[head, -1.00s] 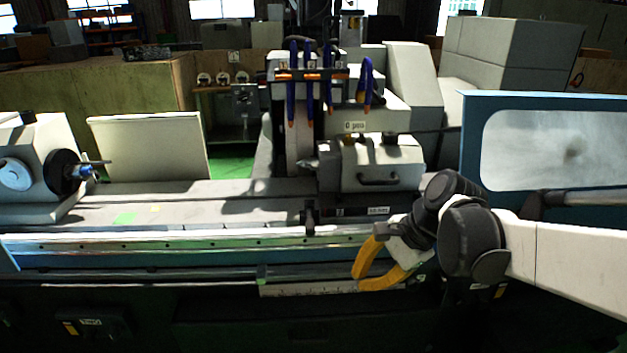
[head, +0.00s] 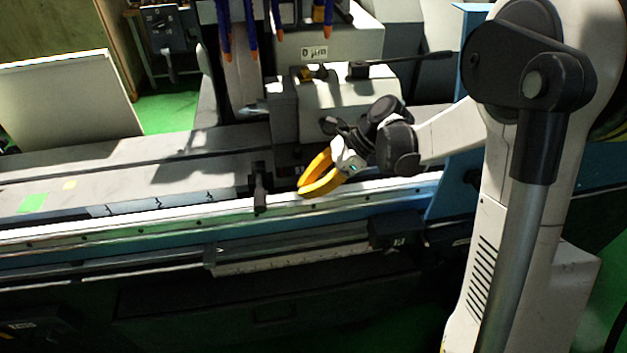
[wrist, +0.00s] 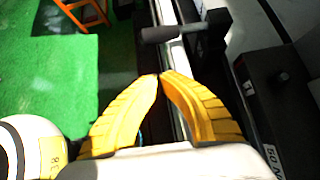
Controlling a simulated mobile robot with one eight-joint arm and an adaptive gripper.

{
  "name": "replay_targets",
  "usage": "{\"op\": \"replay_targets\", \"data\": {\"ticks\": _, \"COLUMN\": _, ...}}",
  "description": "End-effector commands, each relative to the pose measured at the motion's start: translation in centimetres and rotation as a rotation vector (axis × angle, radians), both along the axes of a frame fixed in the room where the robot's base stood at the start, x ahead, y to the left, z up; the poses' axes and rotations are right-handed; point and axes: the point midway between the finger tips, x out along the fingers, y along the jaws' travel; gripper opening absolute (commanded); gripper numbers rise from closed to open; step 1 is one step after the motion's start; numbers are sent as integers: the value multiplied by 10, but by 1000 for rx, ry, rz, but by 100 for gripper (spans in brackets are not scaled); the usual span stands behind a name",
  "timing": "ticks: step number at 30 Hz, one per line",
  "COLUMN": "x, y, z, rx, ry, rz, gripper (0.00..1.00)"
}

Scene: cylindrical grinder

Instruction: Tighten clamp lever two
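A dark clamp lever (head: 259,188) hangs at the front edge of the machine table, left of my gripper. In the wrist view a lever with a dark grip (wrist: 160,33) and a grey rod lies across the top, just beyond the fingertips. No number shows on it, so I cannot tell whether it is lever two. My gripper (head: 302,190) has yellow fingers and is in front of the tailstock. In the wrist view its fingertips (wrist: 159,76) come together with nothing between them, apart from the lever.
The tailstock (head: 335,98) stands behind my gripper, with a long black lever (head: 405,59) on top. The blue machine front with a bright rail (head: 130,218) runs below. Blue coolant hoses (head: 250,28) hang above. Green floor and an orange stand (wrist: 80,12) show in the wrist view.

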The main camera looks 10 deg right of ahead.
Motion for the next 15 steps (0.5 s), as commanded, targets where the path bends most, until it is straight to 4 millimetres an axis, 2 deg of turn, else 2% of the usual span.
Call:
{"op": "replay_targets", "data": {"ticks": 1, "x": 0, "y": 9, "z": -11, "rx": 0, "ry": -1, "rz": 5, "gripper": 0}}
{"op": "replay_targets", "data": {"ticks": 6, "x": 2, "y": 33, "z": -35, "rx": 0, "ry": -1, "rz": 4, "gripper": 0}}
{"op": "replay_targets", "data": {"ticks": 10, "x": 3, "y": 54, "z": -32, "rx": 0, "ry": -1, "rz": 5, "gripper": 0}}
{"op": "replay_targets", "data": {"ticks": 15, "x": 4, "y": 68, "z": -31, "rx": 0, "ry": -1, "rz": 2, "gripper": 0}}
